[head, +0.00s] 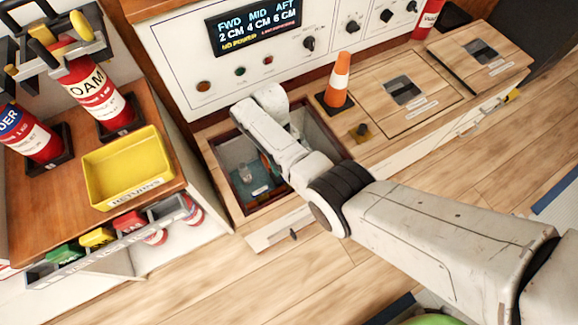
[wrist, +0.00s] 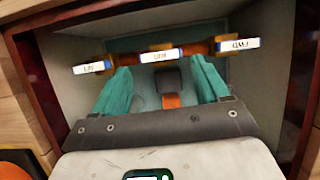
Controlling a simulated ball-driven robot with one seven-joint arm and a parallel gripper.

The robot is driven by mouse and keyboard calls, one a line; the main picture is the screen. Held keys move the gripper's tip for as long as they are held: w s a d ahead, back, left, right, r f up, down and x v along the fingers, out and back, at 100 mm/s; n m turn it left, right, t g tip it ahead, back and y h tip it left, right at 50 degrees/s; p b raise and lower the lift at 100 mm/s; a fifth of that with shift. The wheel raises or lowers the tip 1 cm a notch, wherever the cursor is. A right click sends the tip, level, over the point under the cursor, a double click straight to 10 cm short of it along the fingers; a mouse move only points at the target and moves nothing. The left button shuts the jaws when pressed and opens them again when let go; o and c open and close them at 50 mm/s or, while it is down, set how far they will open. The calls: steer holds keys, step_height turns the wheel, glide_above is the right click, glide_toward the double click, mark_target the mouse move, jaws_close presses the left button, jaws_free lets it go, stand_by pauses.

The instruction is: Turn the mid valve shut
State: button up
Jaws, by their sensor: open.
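In the wrist view, my gripper (wrist: 162,76) is open, its two teal fingers apart and reaching down into an open floor hatch. Across the hatch runs an orange-brown pipe (wrist: 126,60) with three white tags. The middle tag (wrist: 162,55) is just beyond the gap between the fingertips; its lettering is too blurred to read surely. A dark block (wrist: 168,80) and an orange piece (wrist: 172,100) show between the fingers; I cannot tell whether they are the mid valve's handle. In the head view, my wrist hides most of the pipe and the gripper.
The hatch's dark red rim (head: 228,190) surrounds my gripper closely. An orange cone (head: 338,80) stands right of it, beside closed hatch lids (head: 400,112). A panel display (head: 254,22) reads FWD 2 CM, MID 4 CM, AFT 6 CM. A yellow tray (head: 128,165) sits left.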

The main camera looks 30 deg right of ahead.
steer(key=p+v, duration=0.1)
steer(key=v, duration=0.5)
steer(key=shift+w+r, duration=0.2)
steer(key=shift+r, duration=0.15)
